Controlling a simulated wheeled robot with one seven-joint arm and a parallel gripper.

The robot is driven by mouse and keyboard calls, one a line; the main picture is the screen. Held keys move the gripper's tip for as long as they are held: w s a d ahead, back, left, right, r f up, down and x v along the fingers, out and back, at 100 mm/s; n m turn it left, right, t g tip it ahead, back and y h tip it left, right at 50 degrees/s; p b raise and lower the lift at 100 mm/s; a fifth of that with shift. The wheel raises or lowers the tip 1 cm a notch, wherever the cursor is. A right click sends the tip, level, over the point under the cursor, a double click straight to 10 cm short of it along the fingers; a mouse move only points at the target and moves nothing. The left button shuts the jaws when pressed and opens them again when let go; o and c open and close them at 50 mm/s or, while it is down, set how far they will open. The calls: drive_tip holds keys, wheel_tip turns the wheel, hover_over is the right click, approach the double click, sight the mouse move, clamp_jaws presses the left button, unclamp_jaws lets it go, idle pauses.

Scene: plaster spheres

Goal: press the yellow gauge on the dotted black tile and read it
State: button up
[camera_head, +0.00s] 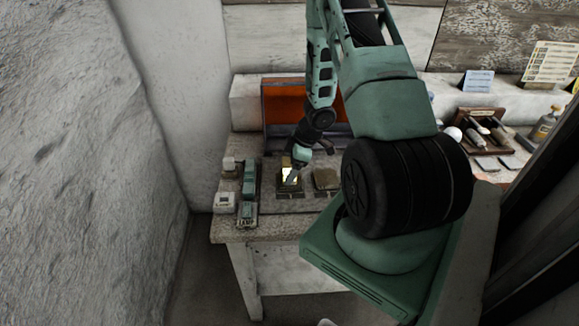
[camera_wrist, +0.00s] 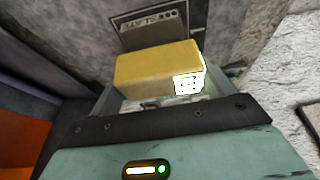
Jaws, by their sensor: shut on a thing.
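The yellow gauge (camera_wrist: 150,66) is a box-shaped block with a lit white display at its right end in the wrist view; its markings are too small to read. My gripper (camera_wrist: 165,98) is shut on it. In the head view, my gripper (camera_head: 296,168) points down over the table with the gauge (camera_head: 287,177) at its tip, its face glowing. A dark tile (camera_head: 290,194) lies beneath it. I cannot tell whether gauge and tile touch.
Another dark tile with a brownish block (camera_head: 326,179) is to the right. A green-and-grey device (camera_head: 248,190) and a small white box (camera_head: 224,202) stand at the table's left. An orange panel (camera_head: 285,108) stands behind.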

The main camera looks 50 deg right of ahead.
drive_tip(key=shift+f, duration=0.55)
idle(1.8)
wheel_tip(320, 180, up, 7)
drive_tip(key=p, duration=0.8)
drive_tip(key=shift+r, duration=0.15)
idle(1.3)
